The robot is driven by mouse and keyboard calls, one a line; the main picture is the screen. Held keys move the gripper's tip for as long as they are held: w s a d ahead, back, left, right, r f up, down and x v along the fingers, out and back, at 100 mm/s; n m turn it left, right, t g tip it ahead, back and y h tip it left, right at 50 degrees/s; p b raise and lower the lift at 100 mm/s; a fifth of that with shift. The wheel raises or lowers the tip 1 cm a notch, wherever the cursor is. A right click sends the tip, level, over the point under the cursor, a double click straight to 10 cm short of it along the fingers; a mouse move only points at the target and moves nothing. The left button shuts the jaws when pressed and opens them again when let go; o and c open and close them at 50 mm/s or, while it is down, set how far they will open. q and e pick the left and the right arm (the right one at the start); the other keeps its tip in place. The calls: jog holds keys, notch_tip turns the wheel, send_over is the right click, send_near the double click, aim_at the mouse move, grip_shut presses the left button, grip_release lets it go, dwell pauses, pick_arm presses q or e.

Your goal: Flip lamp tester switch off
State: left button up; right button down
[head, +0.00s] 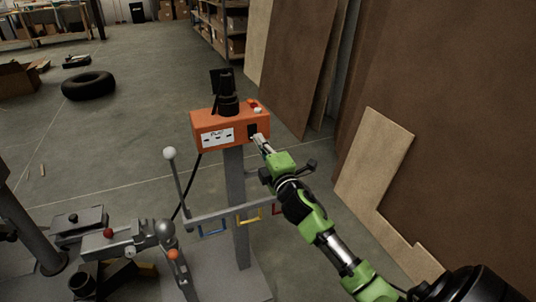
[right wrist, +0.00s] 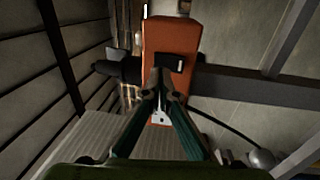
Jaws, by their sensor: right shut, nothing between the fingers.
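The lamp tester is an orange box (head: 205,137) on a grey post, with a black lamp (head: 228,104) on top and a white label on its front. A black switch (head: 252,130) sits at the right end of the front. My right gripper (head: 259,139) is shut and empty, with its fingertips right at the switch. In the right wrist view the orange box (right wrist: 170,35) fills the top middle, and the fingertips (right wrist: 161,75) partly cover the black switch (right wrist: 177,63). I cannot tell whether they touch it or which way it is set. My left gripper is out of view.
A lever with a white ball (head: 169,153) and a grey crossbar (head: 225,212) with coloured frames stand below the box. Brown panels (head: 460,130) lean at the right. A vice-like fixture (head: 110,242) is at lower left. Open floor with a tyre (head: 88,86) lies behind.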

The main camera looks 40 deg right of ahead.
jog(key=r+v, duration=0.1)
jog(key=v, duration=0.6)
jog(key=shift+s+f, duration=0.4)
jog(key=shift+f, duration=0.15)
